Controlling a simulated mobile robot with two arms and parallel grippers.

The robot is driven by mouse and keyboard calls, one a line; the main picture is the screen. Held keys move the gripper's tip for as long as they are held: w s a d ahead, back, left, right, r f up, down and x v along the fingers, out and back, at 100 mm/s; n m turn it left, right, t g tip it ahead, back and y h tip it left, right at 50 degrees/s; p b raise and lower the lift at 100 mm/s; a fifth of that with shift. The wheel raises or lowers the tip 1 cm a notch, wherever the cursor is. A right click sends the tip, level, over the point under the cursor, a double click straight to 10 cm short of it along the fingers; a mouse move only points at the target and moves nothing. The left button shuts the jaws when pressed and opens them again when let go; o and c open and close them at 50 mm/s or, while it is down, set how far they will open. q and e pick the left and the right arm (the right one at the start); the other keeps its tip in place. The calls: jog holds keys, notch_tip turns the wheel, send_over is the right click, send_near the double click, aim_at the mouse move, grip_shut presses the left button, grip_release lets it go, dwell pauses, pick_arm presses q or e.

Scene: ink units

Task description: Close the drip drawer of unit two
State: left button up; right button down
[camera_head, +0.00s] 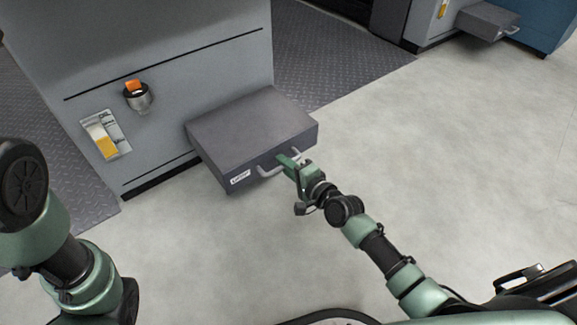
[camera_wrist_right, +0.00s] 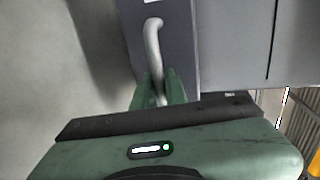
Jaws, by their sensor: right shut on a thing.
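The dark grey drip drawer (camera_head: 250,125) sticks out of the front of the grey unit (camera_head: 190,60), low near the floor. A light grey bar handle (camera_head: 266,172) and a small white label (camera_head: 240,178) are on its front face. My right gripper (camera_head: 289,161) is at the handle's right part. In the right wrist view, the two green fingers (camera_wrist_right: 159,90) are shut on the handle (camera_wrist_right: 153,42), with the drawer front (camera_wrist_right: 178,50) beside it. My left arm shows at the left edge in the head view, but its gripper is out of sight.
A yellow-and-white gauge (camera_head: 105,138) and a round knob with an orange top (camera_head: 137,95) are on the unit's front. Another unit with a drawer (camera_head: 487,21) sticking out stands at the top right. The pale floor (camera_head: 440,140) to the right is clear.

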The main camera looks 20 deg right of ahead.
jog(key=shift+w, duration=0.1)
jog(key=c, duration=1.5)
grip_release()
jog(key=shift+o, duration=0.2)
jog(key=p+v, duration=0.4)
jog(key=v, duration=0.3)
jog(key=shift+s, duration=0.4)
